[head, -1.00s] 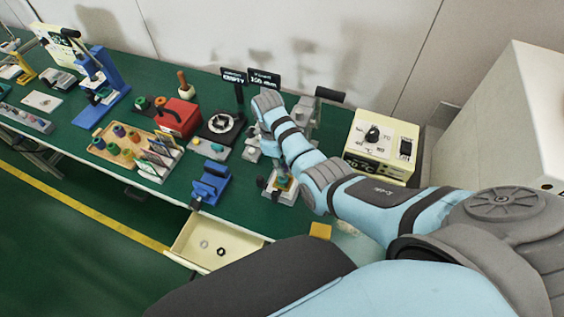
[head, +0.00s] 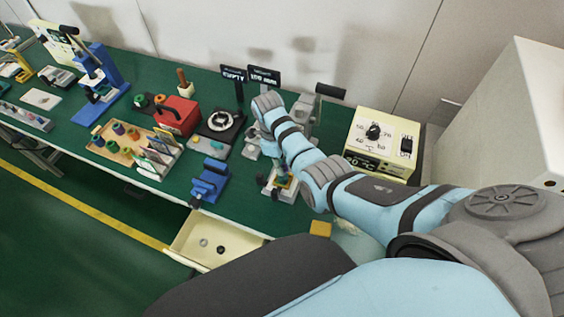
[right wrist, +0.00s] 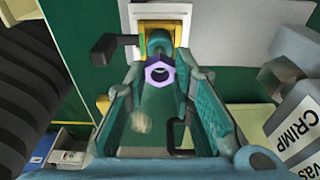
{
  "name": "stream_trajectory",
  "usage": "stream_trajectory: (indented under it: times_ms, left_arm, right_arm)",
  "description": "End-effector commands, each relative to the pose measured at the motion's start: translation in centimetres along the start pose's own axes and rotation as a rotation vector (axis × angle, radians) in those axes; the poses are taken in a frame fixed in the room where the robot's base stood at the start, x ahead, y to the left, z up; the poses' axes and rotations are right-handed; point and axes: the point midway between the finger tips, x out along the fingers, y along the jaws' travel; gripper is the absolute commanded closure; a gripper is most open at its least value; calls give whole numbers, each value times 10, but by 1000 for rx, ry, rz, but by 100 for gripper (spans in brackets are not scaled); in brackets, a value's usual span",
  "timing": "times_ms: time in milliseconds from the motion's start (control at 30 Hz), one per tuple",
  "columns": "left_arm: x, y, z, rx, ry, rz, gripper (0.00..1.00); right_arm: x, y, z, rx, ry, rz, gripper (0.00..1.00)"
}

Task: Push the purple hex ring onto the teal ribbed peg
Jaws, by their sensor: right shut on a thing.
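The purple hex ring (right wrist: 147,75) sits between the fingertips of my right gripper (right wrist: 160,77) in the right wrist view. The gripper is shut on it, with a finger on either side. The teal ribbed peg (right wrist: 159,43) is just beyond the ring in a yellow holder on a pale base. Ring and peg look roughly in line; I cannot tell whether they touch or overlap. In the head view my right forearm largely hides the gripper and the ring beside the peg's fixture (head: 284,190). My left gripper is not in view.
A black lever (right wrist: 105,48) sticks out left of the peg. A grey unit labelled CRIMP (right wrist: 300,118) stands close on the right in the right wrist view. In the head view, a blue vise (head: 210,182), an open drawer (head: 190,240) and a cream control box (head: 381,145) surround the fixture.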

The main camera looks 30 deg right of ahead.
Motion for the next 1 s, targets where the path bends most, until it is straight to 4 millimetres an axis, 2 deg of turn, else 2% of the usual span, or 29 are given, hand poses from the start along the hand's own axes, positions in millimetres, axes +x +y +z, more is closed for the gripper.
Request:
stream_trajectory:
  times_ms: [1000]
  left_arm:
    - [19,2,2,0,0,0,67]
  right_arm:
    - [26,0,4,0,0,0,92]
